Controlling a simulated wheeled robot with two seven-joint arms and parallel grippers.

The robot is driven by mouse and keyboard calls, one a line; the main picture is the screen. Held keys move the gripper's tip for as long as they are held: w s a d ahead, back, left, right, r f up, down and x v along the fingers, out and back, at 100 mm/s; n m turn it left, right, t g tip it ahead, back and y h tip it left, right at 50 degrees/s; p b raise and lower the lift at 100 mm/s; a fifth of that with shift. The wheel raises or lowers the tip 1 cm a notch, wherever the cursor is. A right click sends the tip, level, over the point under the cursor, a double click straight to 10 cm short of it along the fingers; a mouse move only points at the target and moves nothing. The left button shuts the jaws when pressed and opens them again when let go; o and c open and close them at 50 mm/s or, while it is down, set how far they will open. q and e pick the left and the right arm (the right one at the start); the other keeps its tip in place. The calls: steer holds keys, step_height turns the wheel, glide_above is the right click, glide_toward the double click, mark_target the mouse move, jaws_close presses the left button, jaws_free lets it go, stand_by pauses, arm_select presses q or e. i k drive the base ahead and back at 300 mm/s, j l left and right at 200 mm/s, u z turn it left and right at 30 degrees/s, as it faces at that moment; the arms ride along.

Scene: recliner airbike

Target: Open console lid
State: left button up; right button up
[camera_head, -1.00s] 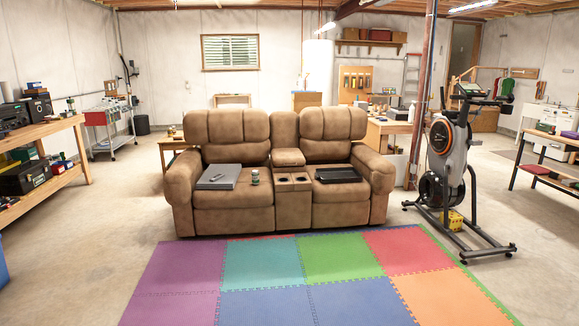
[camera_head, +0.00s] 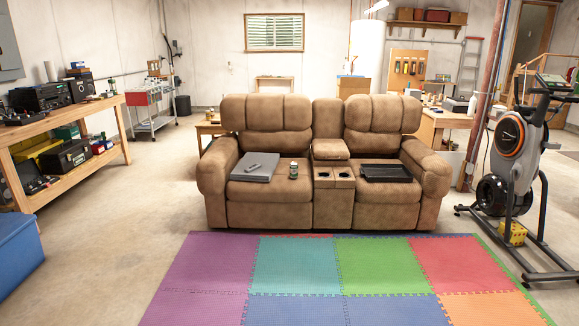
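A brown two-seat recliner sofa (camera_head: 270,213) stands ahead, facing me. Its middle console (camera_head: 333,205) has two dark cup holders on its front top. Behind them is a padded brown console lid (camera_head: 330,149), which looks closed. A grey flat box (camera_head: 255,168) with a remote (camera_head: 253,167) on it lies on the left seat, with a small can (camera_head: 293,170) beside it. A black tray (camera_head: 385,173) lies on the right seat. Neither of my grippers is in view.
Flat coloured foam mats (camera_head: 295,265) cover the floor before the sofa. An exercise bike (camera_head: 510,160) stands at the right near a red post (camera_head: 487,95). A wooden workbench (camera_head: 70,150) and a blue bin (camera_head: 15,255) are at the left. Bare floor lies left of the mats.

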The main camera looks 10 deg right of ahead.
mark_target(323, 148)
steer(key=i+z, duration=0.3)
steer(key=i, duration=2.1)
steer(key=l, duration=0.05)
